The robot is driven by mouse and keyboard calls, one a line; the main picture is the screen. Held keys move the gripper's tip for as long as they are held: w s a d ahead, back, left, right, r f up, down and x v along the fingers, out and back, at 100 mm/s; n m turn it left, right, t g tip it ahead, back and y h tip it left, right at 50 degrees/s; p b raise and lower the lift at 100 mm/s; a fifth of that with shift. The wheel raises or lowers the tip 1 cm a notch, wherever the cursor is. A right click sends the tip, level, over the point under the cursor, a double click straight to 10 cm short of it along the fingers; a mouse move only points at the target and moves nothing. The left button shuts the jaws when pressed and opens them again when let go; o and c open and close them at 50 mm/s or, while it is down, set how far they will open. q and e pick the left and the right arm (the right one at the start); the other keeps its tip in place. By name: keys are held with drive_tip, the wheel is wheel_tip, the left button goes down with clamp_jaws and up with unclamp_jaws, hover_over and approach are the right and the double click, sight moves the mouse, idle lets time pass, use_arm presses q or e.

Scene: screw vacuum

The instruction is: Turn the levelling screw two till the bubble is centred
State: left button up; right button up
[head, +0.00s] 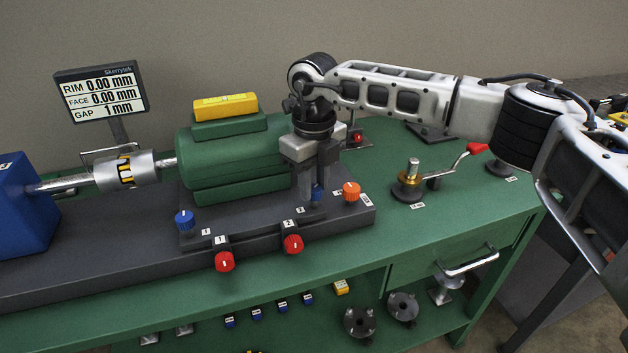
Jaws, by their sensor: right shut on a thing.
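A green motor (222,160) stands on a dark base (250,240), with a yellow bar (225,106), perhaps the level, on top. Its bubble cannot be made out. My right gripper (311,195) points down at the motor's right end, its fingers shut on a blue knob (318,193) that they partly hide. Another blue knob (184,220) stands at the front left of the base. An orange knob (351,191) is just right of my gripper. Two red knobs (224,261) and (292,244) face forward, beside tags that read 1 and 2. My left gripper is not in view.
A display (101,92) reads rim 0.00, face 0.00 and gap 1 mm. A silver coupling (125,172) links the motor to a blue block (22,210). A red-handled crank (450,165) stands on the green bench (450,210) at right. Flanges and small parts lie on the lower shelf.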

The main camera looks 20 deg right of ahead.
sight(314, 188)
drive_tip(key=o, duration=1)
drive_tip(key=shift+r, duration=0.1)
wheel_tip(314, 188, up, 16)
drive_tip(key=shift+f, duration=0.1)
